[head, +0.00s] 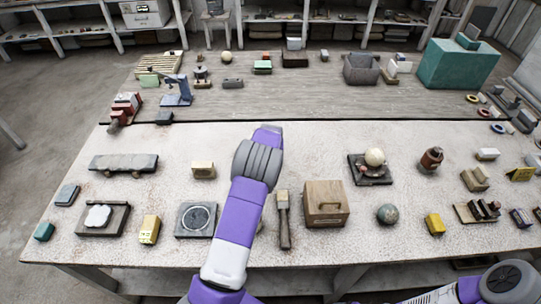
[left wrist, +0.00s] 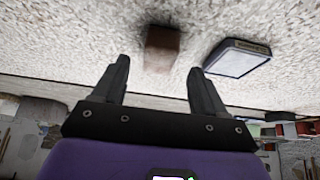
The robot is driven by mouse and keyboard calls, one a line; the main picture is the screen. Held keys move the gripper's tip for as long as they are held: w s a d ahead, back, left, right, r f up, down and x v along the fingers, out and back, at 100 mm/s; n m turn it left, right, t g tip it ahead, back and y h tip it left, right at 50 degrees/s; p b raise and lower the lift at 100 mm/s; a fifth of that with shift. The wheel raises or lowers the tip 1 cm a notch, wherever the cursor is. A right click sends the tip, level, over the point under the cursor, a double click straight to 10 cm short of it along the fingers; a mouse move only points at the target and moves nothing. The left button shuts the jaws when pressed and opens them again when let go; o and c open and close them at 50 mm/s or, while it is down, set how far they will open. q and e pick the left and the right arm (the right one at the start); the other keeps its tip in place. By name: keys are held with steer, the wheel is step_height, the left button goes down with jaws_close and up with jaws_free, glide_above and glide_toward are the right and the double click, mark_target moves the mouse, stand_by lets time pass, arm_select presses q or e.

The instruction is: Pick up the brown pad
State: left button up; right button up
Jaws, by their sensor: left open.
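In the left wrist view my left gripper (left wrist: 158,65) is open and empty, its two dark fingers spread apart. The brown pad (left wrist: 162,48), a small brown block on the pale speckled tabletop, shows beyond the fingertips, roughly in line with the gap between them and apart from both. In the head view my purple left arm reaches over the near table to its hand (head: 268,135); its fingers cannot be made out there. My right gripper is out of view.
A flat blue-edged block (left wrist: 238,57) lies beside the pad in the left wrist view. Bare tabletop (head: 315,155) lies right of the hand.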

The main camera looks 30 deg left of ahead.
arm_select(q)
steer(key=x, duration=0.4)
steer(key=shift+w, duration=0.2)
steer(key=c, duration=1)
steer(key=shift+c, duration=0.2)
step_height(320, 180, up, 10)
steer(key=o, duration=0.5)
steer(key=c, duration=0.6)
